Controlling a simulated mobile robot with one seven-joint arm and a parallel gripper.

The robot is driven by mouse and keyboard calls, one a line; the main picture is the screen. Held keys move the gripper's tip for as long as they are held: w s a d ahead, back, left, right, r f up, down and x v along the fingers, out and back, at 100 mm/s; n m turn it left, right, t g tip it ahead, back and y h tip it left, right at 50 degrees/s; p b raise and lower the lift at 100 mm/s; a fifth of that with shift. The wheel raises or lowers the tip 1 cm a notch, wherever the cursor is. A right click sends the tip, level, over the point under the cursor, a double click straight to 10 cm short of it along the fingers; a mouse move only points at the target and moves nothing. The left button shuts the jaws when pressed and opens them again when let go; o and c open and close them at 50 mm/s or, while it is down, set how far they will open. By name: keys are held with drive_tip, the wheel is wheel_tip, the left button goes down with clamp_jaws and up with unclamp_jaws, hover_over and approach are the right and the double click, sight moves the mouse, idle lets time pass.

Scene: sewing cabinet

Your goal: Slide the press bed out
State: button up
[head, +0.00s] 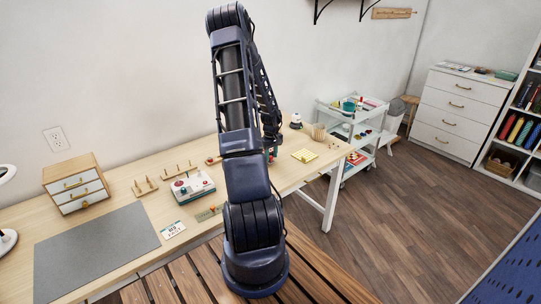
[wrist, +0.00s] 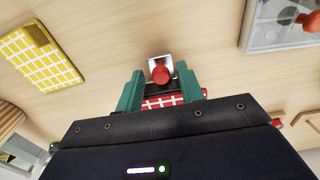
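A red knob (wrist: 161,74) on a small silver plate (wrist: 154,62) shows in the wrist view; I cannot tell whether it belongs to the press bed. My gripper (wrist: 162,76) has green fingers. They stand apart on either side of the knob, with a visible gap at each side. How far the fingertips are from the knob in depth is unclear. A red piece with a white grid (wrist: 172,100) lies behind the knob, partly hidden by the fingers and gripper body. In the head view my gripper (head: 272,154) is low over the table, mostly behind my arm.
A grey box with red knobs (head: 193,187) stands left of my arm; part of it shows in the wrist view (wrist: 285,25). A yellow gridded pad (head: 305,155) lies right of my gripper. Wooden peg racks (head: 178,168) and a small drawer cabinet (head: 76,184) stand farther left.

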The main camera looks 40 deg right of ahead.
drive_tip(key=shift+w, duration=0.1)
wheel_tip(320, 180, up, 11)
idle(0.7)
idle(0.5)
drive_tip(key=s+a+r+t, duration=0.2)
drive_tip(key=a+r, duration=1.8)
drive_tip(key=a, duration=0.4)
drive_tip(key=s+a+r+t, duration=0.1)
drive_tip(key=s+a+r, duration=0.3)
drive_tip(key=s+a, duration=0.5)
drive_tip(key=s+a+r+t, duration=0.1)
drive_tip(key=s+a+r, duration=0.3)
drive_tip(key=s+a, duration=0.5)
drive_tip(key=shift+s+t, duration=0.3)
drive_tip(key=shift+s, duration=0.4)
